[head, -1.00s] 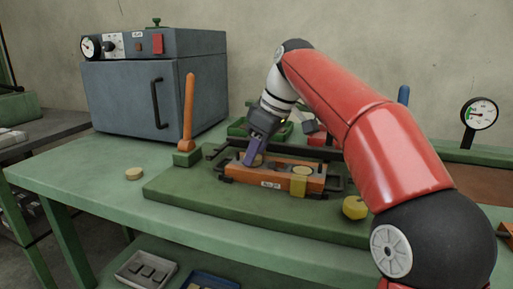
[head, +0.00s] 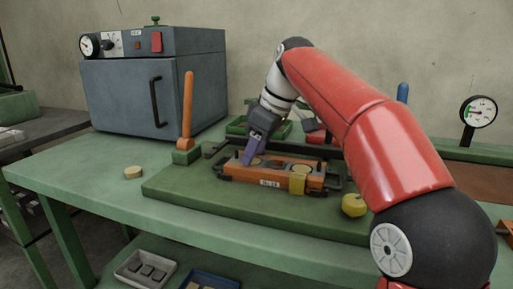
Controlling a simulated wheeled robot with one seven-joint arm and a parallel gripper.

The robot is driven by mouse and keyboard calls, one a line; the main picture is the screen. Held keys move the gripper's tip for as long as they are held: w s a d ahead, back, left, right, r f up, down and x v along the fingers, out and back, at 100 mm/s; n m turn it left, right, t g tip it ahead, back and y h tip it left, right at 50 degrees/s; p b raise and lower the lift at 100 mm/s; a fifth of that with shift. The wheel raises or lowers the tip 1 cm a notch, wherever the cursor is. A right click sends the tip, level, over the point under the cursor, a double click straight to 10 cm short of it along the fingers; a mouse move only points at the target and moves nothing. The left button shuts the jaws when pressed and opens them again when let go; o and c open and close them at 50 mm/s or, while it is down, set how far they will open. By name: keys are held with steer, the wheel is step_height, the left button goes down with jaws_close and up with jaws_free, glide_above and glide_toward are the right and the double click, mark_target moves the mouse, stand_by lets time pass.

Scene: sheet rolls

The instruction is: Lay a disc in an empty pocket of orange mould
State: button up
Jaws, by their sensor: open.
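The orange mould (head: 268,184) lies on a green board on the bench, with a white label on its front face. My gripper (head: 249,160) is open, with purple fingers pointing down at the mould's left end. Whether the fingers touch the left disc cannot be told. A loose tan disc (head: 133,172) lies on the bench to the left.
A blue-grey oven (head: 130,95) stands at the back left. An orange-handled lever (head: 187,120) rises left of the mould. A yellow round piece (head: 354,205) sits at the board's right. A green tray (head: 236,127) is behind the mould.

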steer(key=shift+f, duration=0.35)
steer(key=p+v, duration=0.2)
steer(key=v, duration=0.6)
steer(key=shift+r+p, duration=0.25)
steer(key=shift+p, duration=0.05)
steer(key=shift+a, duration=0.1)
steer(key=shift+s, duration=0.1)
